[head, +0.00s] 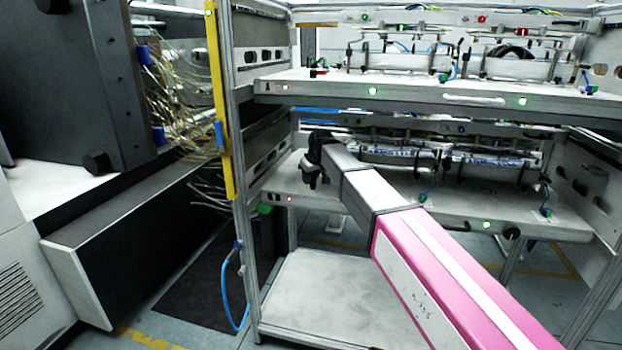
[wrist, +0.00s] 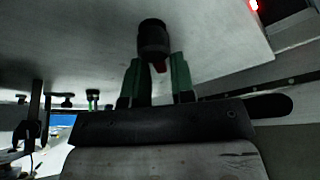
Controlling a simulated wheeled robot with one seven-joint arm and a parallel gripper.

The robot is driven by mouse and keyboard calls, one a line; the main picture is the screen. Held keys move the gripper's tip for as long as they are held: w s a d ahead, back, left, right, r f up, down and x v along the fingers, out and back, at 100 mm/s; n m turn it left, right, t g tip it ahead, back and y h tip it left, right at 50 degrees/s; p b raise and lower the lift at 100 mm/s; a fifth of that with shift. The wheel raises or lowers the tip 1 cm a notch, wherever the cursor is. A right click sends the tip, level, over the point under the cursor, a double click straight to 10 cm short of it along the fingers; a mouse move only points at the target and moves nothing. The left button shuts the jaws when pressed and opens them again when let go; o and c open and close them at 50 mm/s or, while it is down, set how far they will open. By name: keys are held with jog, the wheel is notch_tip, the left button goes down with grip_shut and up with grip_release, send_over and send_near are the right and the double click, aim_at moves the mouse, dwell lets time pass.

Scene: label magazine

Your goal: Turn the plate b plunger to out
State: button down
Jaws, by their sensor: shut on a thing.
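The plunger (wrist: 152,36) shows in the wrist view as a black round knob against a pale plate (wrist: 80,50). My gripper (wrist: 156,60) has its two green fingers on either side of the knob's lower end and is shut on it. A small red part shows between the fingers. In the head view my gripper (head: 312,178) is at the left part of the lower shelf plate (head: 390,205); my own wrist and arm hide the plunger there. Which way the plunger is turned cannot be told.
The upper shelf plate (head: 420,94) lies close above my arm. A yellow upright (head: 219,110) and metal frame posts stand to the left. A black knob (head: 512,233) is on the lower plate's front edge at right. A red light (wrist: 253,5) glows in the wrist view.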

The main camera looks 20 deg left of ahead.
aim_at(315, 183)
jog(key=shift+s+n+g, duration=0.2)
jog(key=shift+n+g, duration=0.2)
jog(key=shift+n, duration=0.6)
jog(key=c, duration=1.2)
grip_release()
jog(key=shift+o, duration=0.2)
jog(key=v, duration=0.7)
jog(key=shift+d+r, duration=0.2)
